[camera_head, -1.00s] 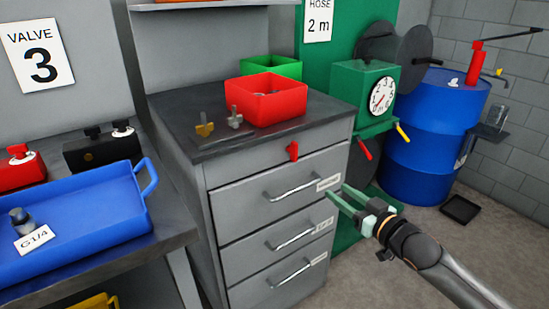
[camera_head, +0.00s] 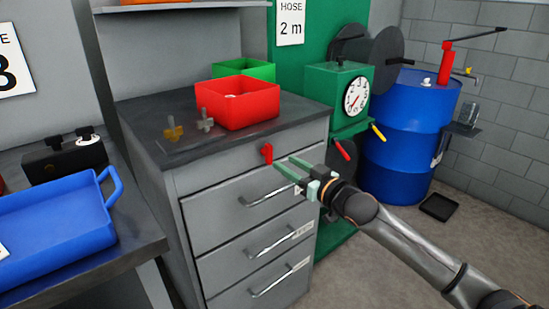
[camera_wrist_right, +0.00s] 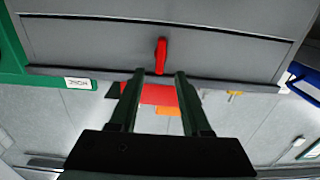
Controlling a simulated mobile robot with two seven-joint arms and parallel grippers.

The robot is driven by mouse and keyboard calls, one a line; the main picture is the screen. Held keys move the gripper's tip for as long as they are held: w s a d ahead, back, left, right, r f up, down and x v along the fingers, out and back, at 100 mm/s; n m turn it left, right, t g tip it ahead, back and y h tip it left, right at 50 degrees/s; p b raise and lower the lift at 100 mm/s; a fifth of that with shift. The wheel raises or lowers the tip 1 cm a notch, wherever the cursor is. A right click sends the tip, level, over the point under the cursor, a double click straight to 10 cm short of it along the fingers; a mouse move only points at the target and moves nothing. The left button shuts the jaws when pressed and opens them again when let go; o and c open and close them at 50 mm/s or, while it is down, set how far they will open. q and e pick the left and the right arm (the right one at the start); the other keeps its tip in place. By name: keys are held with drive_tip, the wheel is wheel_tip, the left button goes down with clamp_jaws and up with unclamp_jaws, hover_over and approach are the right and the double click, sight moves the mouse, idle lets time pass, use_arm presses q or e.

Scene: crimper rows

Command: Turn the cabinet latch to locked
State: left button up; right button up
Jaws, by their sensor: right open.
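The red cabinet latch (camera_head: 267,153) is on the front of the grey drawer cabinet (camera_head: 185,190), above the top drawer's handle. Its lever stands roughly upright in the head view. My right gripper (camera_head: 286,164) is just right of the latch, its green fingers pointing toward it. In the right wrist view the latch (camera_wrist_right: 161,56) shows whole, beyond the fingertips and between their lines. The right gripper (camera_wrist_right: 159,74) is open with nothing between its fingers, and seems apart from the latch. My left gripper is not in view.
A red bin (camera_head: 237,105) and a green bin (camera_head: 243,70) stand on the cabinet top with small brass and grey fittings. Drawer handles (camera_head: 266,196) project below the latch. A blue tray (camera_head: 55,232) is at left; a blue drum (camera_head: 408,135) at right.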

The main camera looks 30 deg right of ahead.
sight(271, 154)
drive_tip(key=shift+w+a, duration=0.15)
drive_tip(key=shift+w, duration=1.35)
drive_tip(key=shift+w+a, duration=0.1)
drive_tip(key=shift+w, duration=1.35)
clamp_jaws()
